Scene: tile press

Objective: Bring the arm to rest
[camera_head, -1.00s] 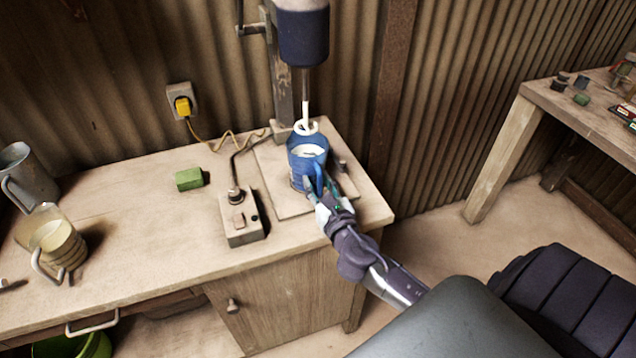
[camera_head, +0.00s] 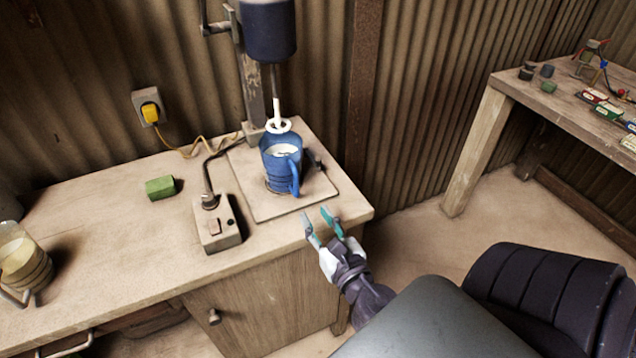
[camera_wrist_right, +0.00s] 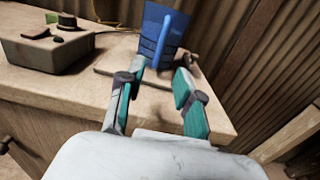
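My right gripper (camera_head: 322,225) is open and empty at the front right edge of the workbench, apart from the blue mug. In the right wrist view its two teal-padded fingers (camera_wrist_right: 156,95) are spread with nothing between them. The blue mug (camera_head: 281,172) stands upright on the base plate under the mixer, with pale contents inside; its handle faces my gripper. The mug also shows in the right wrist view (camera_wrist_right: 160,35) beyond the fingertips. My left gripper is not in view.
The mixer (camera_head: 268,30) hangs its white ring-shaped tool over the mug. A switch box (camera_head: 216,228), a green block (camera_head: 160,187) and a glass jug (camera_head: 24,262) are on the workbench (camera_head: 110,240). A second table (camera_head: 560,100) stands at the right. Open floor lies between them.

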